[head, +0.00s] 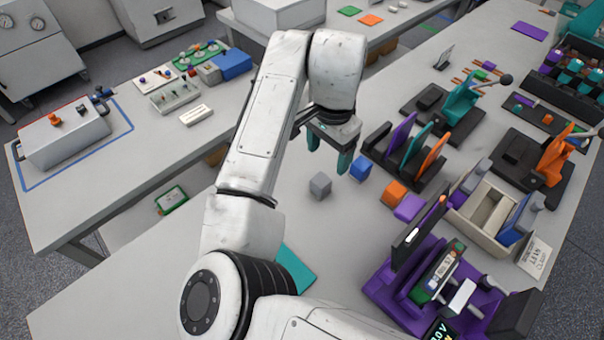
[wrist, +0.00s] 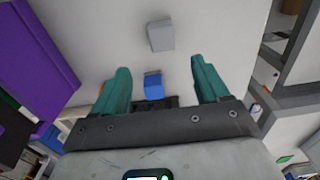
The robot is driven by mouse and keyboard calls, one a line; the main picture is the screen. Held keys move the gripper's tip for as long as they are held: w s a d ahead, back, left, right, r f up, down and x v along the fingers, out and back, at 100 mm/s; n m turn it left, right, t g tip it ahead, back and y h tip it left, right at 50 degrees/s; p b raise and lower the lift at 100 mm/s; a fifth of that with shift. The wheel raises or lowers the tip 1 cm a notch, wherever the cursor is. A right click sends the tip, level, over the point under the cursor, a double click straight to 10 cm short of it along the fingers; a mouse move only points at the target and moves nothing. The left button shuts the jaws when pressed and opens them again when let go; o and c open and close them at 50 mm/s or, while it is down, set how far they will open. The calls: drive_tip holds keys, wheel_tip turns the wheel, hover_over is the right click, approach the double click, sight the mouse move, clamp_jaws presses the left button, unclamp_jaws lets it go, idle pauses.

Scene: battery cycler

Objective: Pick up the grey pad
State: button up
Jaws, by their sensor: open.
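The grey pad (head: 320,186) is a small grey block lying on the bare light table, left of a blue block (head: 360,168). In the wrist view the grey pad (wrist: 160,36) lies beyond the fingertips, near the top edge. My gripper (head: 329,160) has two teal fingers, apart and empty, above the table and behind the grey pad in the head view. The wrist view shows my gripper (wrist: 160,68) with the blue block (wrist: 153,86) in the gap between the fingers, lower than them; I cannot tell the exact height.
An orange block (head: 394,193) and a purple block (head: 409,207) continue the row to the right. A dark rack (head: 410,170) with purple, teal and orange plates stands close right of my gripper. A purple device (head: 400,285) stands at front right.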

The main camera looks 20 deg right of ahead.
sight(322, 178)
drive_tip(key=f, duration=0.5)
drive_tip(key=shift+a+f+p, duration=0.15)
drive_tip(key=shift+a+p, duration=0.15)
drive_tip(key=shift+p, duration=0.05)
drive_tip(key=shift+w+f+p, duration=0.15)
drive_tip(key=shift+f+p, duration=0.6)
drive_tip(key=shift+f, duration=2)
drive_tip(key=c, duration=1.1)
